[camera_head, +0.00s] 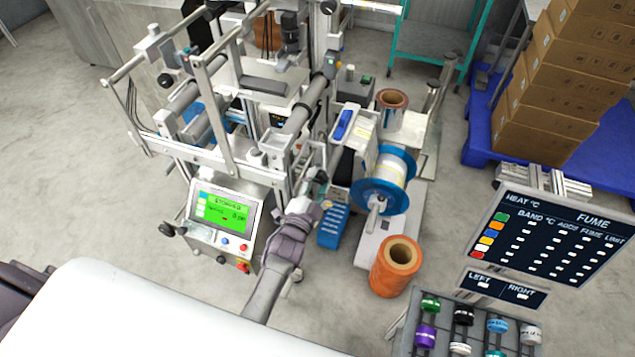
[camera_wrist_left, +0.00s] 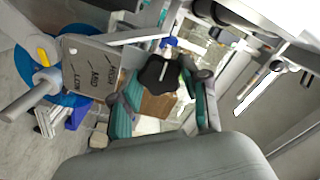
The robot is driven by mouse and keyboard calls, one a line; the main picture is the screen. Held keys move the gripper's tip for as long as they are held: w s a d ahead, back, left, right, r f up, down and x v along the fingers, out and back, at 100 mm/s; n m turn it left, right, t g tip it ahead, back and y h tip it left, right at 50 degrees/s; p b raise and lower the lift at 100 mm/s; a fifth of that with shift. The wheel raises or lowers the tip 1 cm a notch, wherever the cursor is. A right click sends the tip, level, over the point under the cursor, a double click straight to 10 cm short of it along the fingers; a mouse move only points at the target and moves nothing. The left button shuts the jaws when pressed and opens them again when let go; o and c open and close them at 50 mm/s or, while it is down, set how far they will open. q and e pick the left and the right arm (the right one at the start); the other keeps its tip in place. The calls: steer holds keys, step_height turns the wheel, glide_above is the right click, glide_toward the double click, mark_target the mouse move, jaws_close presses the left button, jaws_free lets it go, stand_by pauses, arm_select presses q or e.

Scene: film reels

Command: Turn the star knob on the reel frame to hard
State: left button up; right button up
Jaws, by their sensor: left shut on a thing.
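The black star knob (camera_wrist_left: 158,74) shows in the left wrist view, with a pale pointer line on its face. A grey plate (camera_wrist_left: 88,72) to its left carries several words turned sideways; they are too small to read surely. My left gripper (camera_wrist_left: 163,98) is shut on the knob, with one finger on each side of it. In the head view my left gripper (camera_head: 316,186) reaches up to the right side of the reel frame (camera_head: 228,155), and the knob is mostly hidden there. My right gripper is not in view.
A blue-flanged reel (camera_head: 388,178) stands close right of my gripper, with an orange roll (camera_head: 397,266) below it. A control screen (camera_head: 225,212) is close on the left. A sign board (camera_head: 555,240) and a rack of coloured spools (camera_head: 470,325) are at lower right.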

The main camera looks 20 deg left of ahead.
arm_select(q)
steer(key=shift+s+f+m, duration=0.1)
steer(key=shift+f+m, duration=0.05)
steer(key=shift+m, duration=0.15)
steer(key=o, duration=1.1)
steer(key=shift+o, duration=0.2)
steer(key=s, duration=1.2)
steer(key=shift+a, duration=0.2)
